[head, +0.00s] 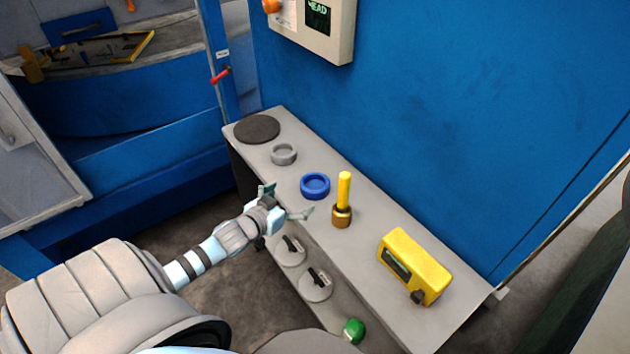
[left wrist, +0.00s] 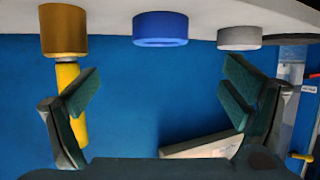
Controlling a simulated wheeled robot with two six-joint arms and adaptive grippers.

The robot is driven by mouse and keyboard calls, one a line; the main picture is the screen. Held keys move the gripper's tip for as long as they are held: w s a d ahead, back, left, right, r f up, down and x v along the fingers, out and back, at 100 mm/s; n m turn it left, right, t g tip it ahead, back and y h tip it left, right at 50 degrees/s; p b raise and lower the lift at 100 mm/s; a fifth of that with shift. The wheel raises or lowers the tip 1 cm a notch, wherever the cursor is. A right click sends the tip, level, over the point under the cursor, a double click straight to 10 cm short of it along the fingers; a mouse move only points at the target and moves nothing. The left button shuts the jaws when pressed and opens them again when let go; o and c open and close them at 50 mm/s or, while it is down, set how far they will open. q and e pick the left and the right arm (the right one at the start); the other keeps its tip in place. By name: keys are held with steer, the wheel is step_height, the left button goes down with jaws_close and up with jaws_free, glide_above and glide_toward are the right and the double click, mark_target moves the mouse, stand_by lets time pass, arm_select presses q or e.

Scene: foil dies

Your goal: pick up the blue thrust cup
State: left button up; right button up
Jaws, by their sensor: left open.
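The blue thrust cup (head: 315,186) is a short blue ring-shaped cup on the grey ledge (head: 375,262), between a grey ring and a brass piece with a yellow rod. My left gripper (head: 286,203) is open and empty, just in front of the ledge's edge, near the cup and apart from it. In the left wrist view the blue cup (left wrist: 160,30) shows at the top, between the spread fingers (left wrist: 160,95) and beyond them. That view appears upside down. My right gripper is not in view.
A grey ring (head: 284,154) and a dark disc (head: 257,129) lie to the cup's left. A brass piece (head: 342,215) with a yellow rod (head: 344,188) stands close on its right. A yellow box (head: 415,266) sits further right. A blue wall (head: 440,120) rises behind the ledge.

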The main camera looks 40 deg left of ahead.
arm_select(q)
steer(key=b, duration=0.2)
glide_toward(320, 179)
steer(key=b+x, duration=0.5)
steer(key=x, duration=0.1)
steer(key=shift+w+f, duration=0.25)
steer(key=shift+f, duration=0.05)
steer(key=shift+w+r, duration=0.1)
steer(key=shift+w, duration=0.05)
steer(key=c, duration=1.5)
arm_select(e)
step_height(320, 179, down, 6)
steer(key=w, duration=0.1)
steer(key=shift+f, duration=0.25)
